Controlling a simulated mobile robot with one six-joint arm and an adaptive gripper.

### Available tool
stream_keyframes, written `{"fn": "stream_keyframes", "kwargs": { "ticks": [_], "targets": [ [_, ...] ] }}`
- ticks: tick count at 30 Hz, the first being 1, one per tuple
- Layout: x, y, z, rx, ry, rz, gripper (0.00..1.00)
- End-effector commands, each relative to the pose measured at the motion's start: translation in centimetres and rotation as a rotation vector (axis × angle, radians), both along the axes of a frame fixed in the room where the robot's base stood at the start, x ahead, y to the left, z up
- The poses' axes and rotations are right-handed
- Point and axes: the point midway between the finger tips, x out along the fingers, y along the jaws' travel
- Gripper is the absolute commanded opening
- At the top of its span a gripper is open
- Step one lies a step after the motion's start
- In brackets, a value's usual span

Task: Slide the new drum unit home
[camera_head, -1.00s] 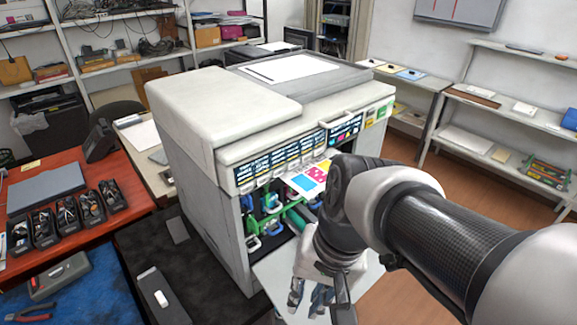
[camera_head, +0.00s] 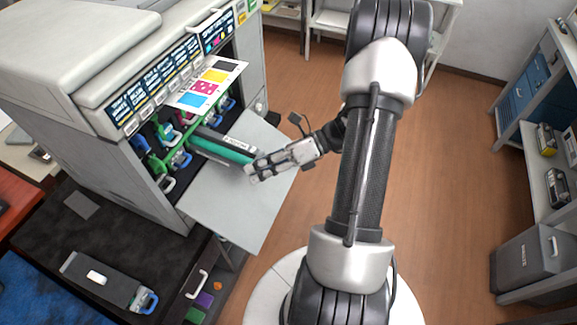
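The drum unit (camera_head: 221,147), a teal cylinder along a dark housing with a white label, sticks out of the printer's (camera_head: 100,108) open front over the lowered grey door (camera_head: 235,207). Its far end is hidden inside the printer. My gripper (camera_head: 249,174) lies almost level at the drum unit's outer end, fingers pointing left toward the printer. The fingertips look close to or touching that end; contact is not clear. The finger gap is too small to read.
Green and blue handles (camera_head: 166,148) line the open bay beside the drum unit. A colour-patch sheet (camera_head: 208,85) hangs over the opening. A dark cartridge with a blue handle (camera_head: 105,281) lies on the black mat (camera_head: 75,238).

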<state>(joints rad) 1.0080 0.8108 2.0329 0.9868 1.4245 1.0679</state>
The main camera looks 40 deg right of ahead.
Motion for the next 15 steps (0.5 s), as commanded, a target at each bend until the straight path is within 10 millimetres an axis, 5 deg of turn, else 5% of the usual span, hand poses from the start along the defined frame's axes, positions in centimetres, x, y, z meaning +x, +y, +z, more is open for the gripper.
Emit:
{"fn": "stream_keyframes", "kwargs": {
  "ticks": [7,15],
  "targets": [
    [-1.3,-7.7,-8.6,0.485,0.196,-0.481,0.18],
    [-3.4,-11.5,-13.8,0.790,0.263,-0.732,0.18]
  ]
}}
